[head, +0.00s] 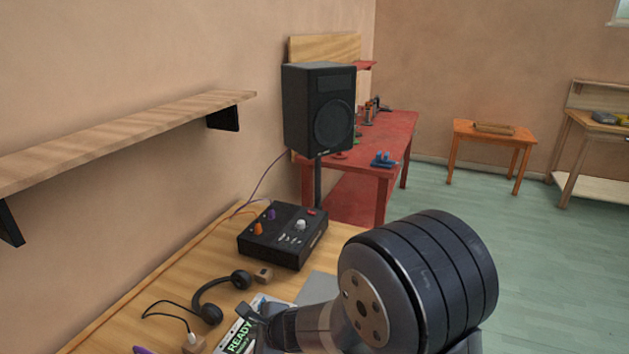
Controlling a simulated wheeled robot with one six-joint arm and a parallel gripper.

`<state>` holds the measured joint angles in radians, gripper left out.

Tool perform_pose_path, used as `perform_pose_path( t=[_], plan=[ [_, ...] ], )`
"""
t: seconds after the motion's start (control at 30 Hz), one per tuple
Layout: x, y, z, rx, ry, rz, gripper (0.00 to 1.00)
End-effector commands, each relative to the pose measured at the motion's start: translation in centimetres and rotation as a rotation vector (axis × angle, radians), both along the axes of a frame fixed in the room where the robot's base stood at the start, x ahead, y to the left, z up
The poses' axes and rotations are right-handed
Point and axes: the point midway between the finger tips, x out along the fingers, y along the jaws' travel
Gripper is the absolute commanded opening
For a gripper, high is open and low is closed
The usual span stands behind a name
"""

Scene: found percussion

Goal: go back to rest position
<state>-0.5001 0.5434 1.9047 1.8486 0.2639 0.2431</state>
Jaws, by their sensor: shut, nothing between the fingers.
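My gripper (258,314) shows small and dark at the bottom of the head view, left of my arm's large round joint. It is shut and holds nothing. It is beside a card or screen (239,337) reading "READY" on the wooden table (190,262); I cannot tell whether they touch. My arm hides the right front of the table.
A wooden shelf (120,134) juts from the left wall. A black speaker (319,108) stands behind, near a red bench (385,140). Green floor is open at right.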

Motion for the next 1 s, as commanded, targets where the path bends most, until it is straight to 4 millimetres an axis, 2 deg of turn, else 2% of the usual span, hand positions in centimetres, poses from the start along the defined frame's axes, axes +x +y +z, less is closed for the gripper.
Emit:
perform_pose_path(
  t=[0.03,0.17,0.57,0.77,1.0],
  plan=[
    [0.0,0.0,1.0,0.001,0.0,-0.001,0.0],
    [0.0,0.0,1.6,0.0,0.0,0.0,0.0],
    [0.0,0.0,1.7,0.0,0.001,-0.001,0.0],
    [0.0,0.0,1.0,0.0,0.001,-0.001,0.0],
    [0.0,0.0,-1.1,-0.001,0.001,-0.001,0.0]
  ],
)
